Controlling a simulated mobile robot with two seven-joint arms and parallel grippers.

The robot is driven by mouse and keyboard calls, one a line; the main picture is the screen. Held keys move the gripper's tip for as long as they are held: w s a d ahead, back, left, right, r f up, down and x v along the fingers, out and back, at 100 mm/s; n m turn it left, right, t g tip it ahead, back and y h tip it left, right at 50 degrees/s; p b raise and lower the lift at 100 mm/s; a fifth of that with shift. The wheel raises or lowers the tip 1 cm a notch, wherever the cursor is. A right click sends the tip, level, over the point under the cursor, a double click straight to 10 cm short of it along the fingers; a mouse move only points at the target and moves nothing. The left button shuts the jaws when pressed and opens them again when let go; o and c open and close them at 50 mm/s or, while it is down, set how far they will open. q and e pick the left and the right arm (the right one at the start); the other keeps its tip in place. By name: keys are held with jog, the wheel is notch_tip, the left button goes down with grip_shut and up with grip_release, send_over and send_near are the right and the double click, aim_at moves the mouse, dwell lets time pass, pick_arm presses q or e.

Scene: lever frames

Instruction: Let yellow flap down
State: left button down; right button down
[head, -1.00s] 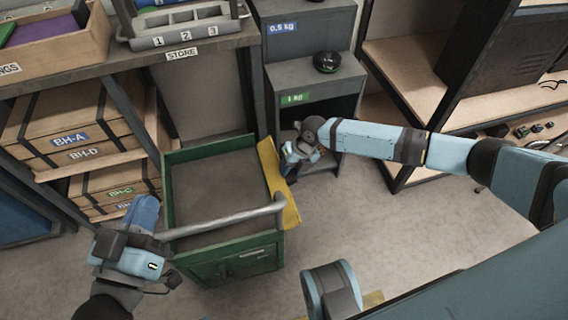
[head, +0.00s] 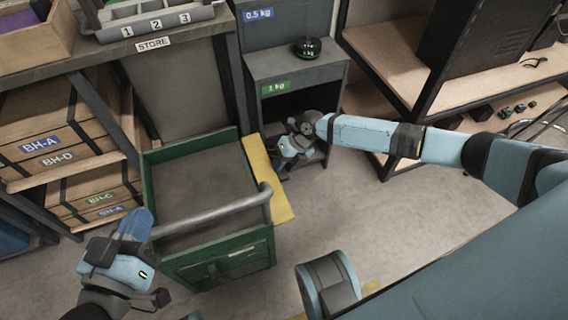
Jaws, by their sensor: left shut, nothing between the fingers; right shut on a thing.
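The yellow flap (head: 267,180) runs along the right side of the green cart (head: 155,195), beside its rim. It slopes outward from the cart. My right gripper (head: 281,160) is at the flap's outer edge near the far end and is shut on it; the fingertips are small and partly hidden by the gripper body. My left gripper (head: 141,226) is shut and empty near the left end of the cart's grey handle bar (head: 215,215). I cannot tell whether it touches the bar.
A grey cabinet (head: 297,68) with a black weight (head: 307,47) on it stands behind my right gripper. Wooden boxes (head: 50,145) sit on shelves at the left. A wooden shelf unit (head: 400,70) is at the back right. The floor (head: 350,220) right of the cart is clear.

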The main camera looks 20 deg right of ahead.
jog(key=shift+s+a+f, duration=0.15)
jog(key=shift+s+a, duration=0.25)
jog(key=shift+a, duration=0.15)
jog(key=c, duration=1)
grip_release()
jog(key=shift+c, duration=0.2)
pick_arm(q)
jog(key=shift+a, duration=0.1)
pick_arm(e)
jog(key=shift+w, duration=0.2)
jog(key=shift+w+d, duration=0.1)
jog(key=shift+d, duration=0.05)
jog(key=shift+r, duration=0.2)
pick_arm(q)
notch_tip(320, 180, up, 6)
jog(key=t+p, duration=0.2)
jog(key=p, duration=0.2)
jog(key=shift+a+n, duration=0.15)
jog(key=shift+n, duration=0.15)
jog(key=shift+r+t, duration=0.2)
jog(key=shift+t, duration=0.2)
pick_arm(e)
jog(key=v, duration=1.3)
jog(key=shift+d+r, duration=0.2)
jog(key=shift+d, duration=0.1)
